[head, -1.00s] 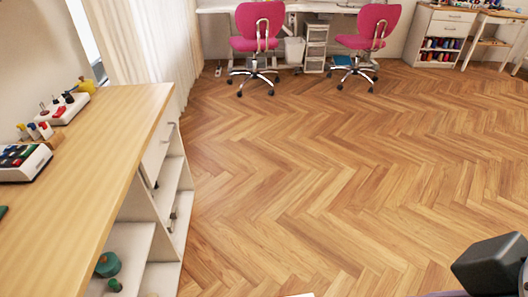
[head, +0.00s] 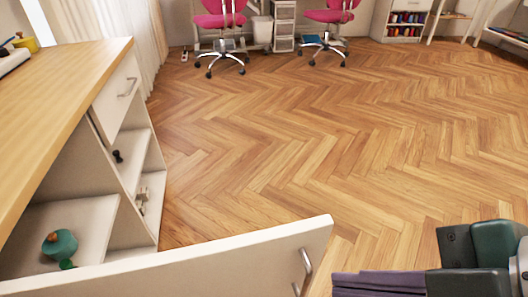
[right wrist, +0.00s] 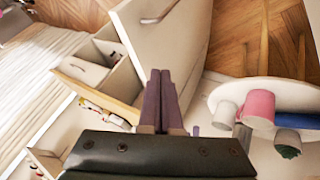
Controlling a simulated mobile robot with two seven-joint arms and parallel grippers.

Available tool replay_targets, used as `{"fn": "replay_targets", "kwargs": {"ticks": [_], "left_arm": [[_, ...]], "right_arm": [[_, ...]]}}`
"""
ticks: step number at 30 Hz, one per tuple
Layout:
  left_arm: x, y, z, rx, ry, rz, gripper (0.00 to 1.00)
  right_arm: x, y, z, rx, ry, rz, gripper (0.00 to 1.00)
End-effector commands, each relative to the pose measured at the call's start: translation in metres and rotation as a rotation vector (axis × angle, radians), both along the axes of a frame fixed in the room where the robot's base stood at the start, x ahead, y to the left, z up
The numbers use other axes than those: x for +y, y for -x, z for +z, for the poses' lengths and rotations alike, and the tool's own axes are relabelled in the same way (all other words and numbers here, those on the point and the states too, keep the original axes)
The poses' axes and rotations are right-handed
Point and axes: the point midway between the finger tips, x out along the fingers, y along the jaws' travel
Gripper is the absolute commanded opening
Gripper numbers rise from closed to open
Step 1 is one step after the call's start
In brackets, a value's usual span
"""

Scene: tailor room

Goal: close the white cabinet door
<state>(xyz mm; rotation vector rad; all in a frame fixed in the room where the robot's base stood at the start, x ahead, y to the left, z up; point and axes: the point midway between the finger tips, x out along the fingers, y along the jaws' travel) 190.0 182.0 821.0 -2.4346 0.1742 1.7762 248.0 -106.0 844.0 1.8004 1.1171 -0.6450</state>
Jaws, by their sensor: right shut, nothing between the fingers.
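The white cabinet door (head: 215,262) stands open at the bottom of the head view, swung out from the wood-topped cabinet (head: 75,95). Its metal handle (head: 304,270) is near its free right end. A white panel with a handle, probably this door, shows in the right wrist view (right wrist: 165,35). My right gripper (head: 336,284) is just right of the door's free end, its purple fingers shut and empty and pointing left. The fingers also show together in the right wrist view (right wrist: 160,74); contact with the door cannot be told. My left gripper is not in view.
Open shelves hold a teal object (head: 60,244) and small dark items. A white drawer (head: 118,92) above looks shut. Pink chairs (head: 220,18) stand at the back. The wooden floor (head: 300,130) between is clear. Spools (right wrist: 258,108) lie on a white surface in the wrist view.

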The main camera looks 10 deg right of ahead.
Motion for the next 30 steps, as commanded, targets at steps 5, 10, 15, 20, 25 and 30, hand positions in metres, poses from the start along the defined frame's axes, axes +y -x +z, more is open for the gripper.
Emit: {"fn": "replay_targets", "kwargs": {"ticks": [5,10,15,20,25,30], "left_arm": [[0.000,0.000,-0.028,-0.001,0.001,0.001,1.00],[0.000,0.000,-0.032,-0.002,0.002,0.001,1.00],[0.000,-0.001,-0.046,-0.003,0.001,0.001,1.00],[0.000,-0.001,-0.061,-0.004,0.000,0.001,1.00],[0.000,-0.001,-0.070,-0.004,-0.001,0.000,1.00],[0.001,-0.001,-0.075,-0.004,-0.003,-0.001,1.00]], "right_arm": [[-0.014,0.005,-0.034,-0.006,0.041,0.075,0.00],[-0.008,0.000,-0.045,-0.006,0.041,0.081,0.00],[0.006,-0.014,-0.073,-0.006,0.041,0.080,0.00],[0.021,-0.029,-0.101,-0.005,0.042,0.080,0.00],[0.030,-0.051,-0.113,-0.010,0.044,0.079,0.00],[0.032,-0.070,-0.112,-0.008,0.045,0.081,0.00]]}}
